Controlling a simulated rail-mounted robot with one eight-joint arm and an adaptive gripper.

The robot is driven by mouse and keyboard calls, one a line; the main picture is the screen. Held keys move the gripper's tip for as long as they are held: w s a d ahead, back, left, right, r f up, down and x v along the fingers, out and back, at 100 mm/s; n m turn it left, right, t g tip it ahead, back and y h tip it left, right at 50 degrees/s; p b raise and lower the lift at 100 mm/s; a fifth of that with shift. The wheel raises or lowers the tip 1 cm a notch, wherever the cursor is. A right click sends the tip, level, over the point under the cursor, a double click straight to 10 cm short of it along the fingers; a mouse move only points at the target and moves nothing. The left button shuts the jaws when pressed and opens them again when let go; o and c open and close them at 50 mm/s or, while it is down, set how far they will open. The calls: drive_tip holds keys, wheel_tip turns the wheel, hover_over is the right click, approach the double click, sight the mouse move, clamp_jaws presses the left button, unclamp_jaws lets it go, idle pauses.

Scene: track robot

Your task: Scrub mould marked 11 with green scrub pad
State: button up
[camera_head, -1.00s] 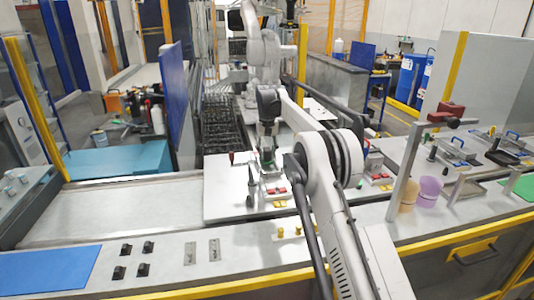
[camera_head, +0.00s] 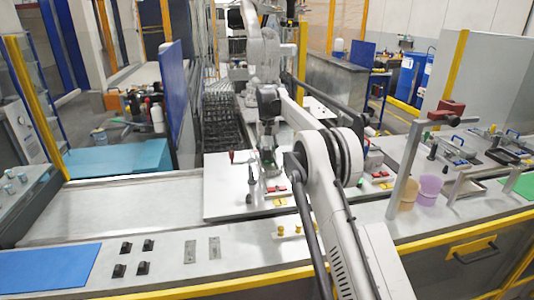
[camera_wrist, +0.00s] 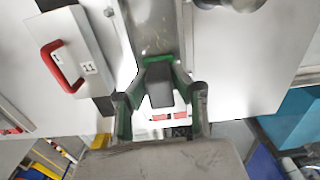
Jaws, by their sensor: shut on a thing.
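My gripper (camera_wrist: 160,92) is shut on a dark grey block with a green edge (camera_wrist: 158,60), which appears to be the green scrub pad. Its two fingers show dark green sides. Just beyond the pad is a worn grey metal surface (camera_wrist: 150,25), perhaps part of a mould. I cannot tell whether the pad touches it. A white plate (camera_wrist: 88,40) with a red handle (camera_wrist: 62,68) is at the left of the wrist view. In the head view, my gripper (camera_head: 267,168) is low over the white worktop (camera_head: 220,190).
Red and yellow small parts (camera_head: 278,194) lie close to my gripper on the worktop. Two cups, tan (camera_head: 408,197) and lilac (camera_head: 429,190), stand by a grey post (camera_head: 403,180) at right. A blue mat (camera_head: 45,268) lies at front left. The silver surface (camera_head: 110,207) is clear.

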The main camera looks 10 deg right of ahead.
drive_tip(key=shift+f, duration=0.45)
idle(0.4)
drive_tip(key=shift+w+r, duration=0.15)
idle(0.3)
drive_tip(key=shift+s+f+b, duration=0.2)
drive_tip(key=shift+s+b, duration=0.75)
drive_tip(key=shift+b, duration=0.1)
drive_tip(key=shift+s, duration=0.25)
drive_tip(key=shift+s+r+b, duration=0.1)
drive_tip(key=shift+s+b, duration=0.65)
drive_tip(key=shift+s, duration=0.35)
